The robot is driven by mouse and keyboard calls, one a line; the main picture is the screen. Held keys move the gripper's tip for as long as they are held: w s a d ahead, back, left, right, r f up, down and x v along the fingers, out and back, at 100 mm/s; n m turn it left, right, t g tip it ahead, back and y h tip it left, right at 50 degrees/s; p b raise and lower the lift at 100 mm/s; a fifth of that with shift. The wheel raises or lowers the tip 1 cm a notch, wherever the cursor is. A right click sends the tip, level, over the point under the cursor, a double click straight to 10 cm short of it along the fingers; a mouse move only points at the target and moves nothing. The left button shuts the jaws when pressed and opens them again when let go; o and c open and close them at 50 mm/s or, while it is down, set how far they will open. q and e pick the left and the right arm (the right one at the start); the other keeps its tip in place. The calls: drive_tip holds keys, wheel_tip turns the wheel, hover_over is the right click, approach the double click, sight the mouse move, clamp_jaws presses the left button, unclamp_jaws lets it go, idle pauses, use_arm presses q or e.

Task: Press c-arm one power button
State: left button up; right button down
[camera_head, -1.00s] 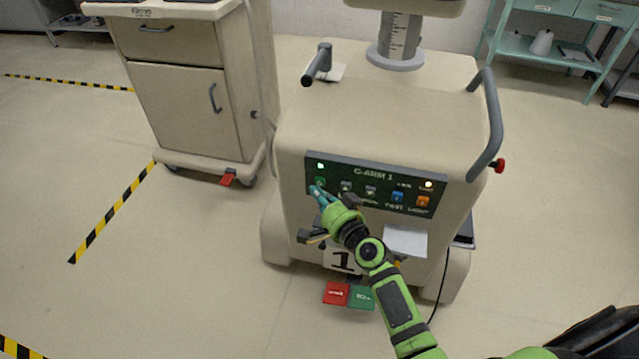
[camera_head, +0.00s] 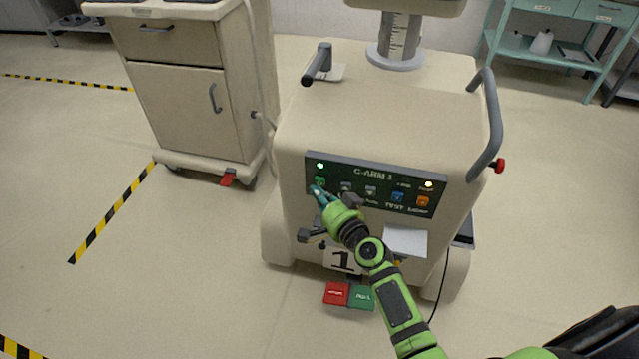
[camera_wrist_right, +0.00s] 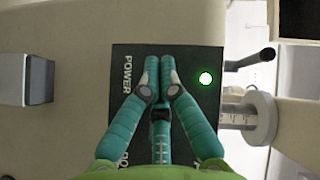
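The C-arm 1 cart, a beige body (camera_head: 400,110), stands in the middle of the head view with a dark green control panel (camera_head: 420,186) on its front. The green power button (camera_head: 320,181) is at the panel's left, below a lit green lamp (camera_head: 320,166). My right gripper (camera_head: 315,190) has its fingertips at this button. In the right wrist view, its teal fingers (camera_wrist_right: 158,64) are together and empty over the panel beside the word POWER and hide the button. The lit green lamp (camera_wrist_right: 205,78) is to their right. Contact cannot be told. My left gripper is not in view.
A grey handle (camera_head: 487,125) with a red knob (camera_head: 499,166) is at the cart's right. Red (camera_head: 336,293) and green (camera_head: 361,297) pedals are below its front. A beige drawer cart (camera_head: 185,95) stands to the left. Open floor lies at the front left.

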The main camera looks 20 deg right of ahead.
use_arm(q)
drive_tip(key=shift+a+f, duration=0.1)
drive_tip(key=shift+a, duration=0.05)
use_arm(e)
drive_tip(key=shift+w+d, duration=0.2)
drive_tip(key=shift+w, duration=0.15)
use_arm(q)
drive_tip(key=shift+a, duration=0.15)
use_arm(e)
drive_tip(key=shift+w+d, duration=0.1)
drive_tip(key=shift+w, duration=0.05)
idle(0.4)
drive_tip(key=shift+s+a, duration=0.35)
drive_tip(key=shift+s, duration=0.2)
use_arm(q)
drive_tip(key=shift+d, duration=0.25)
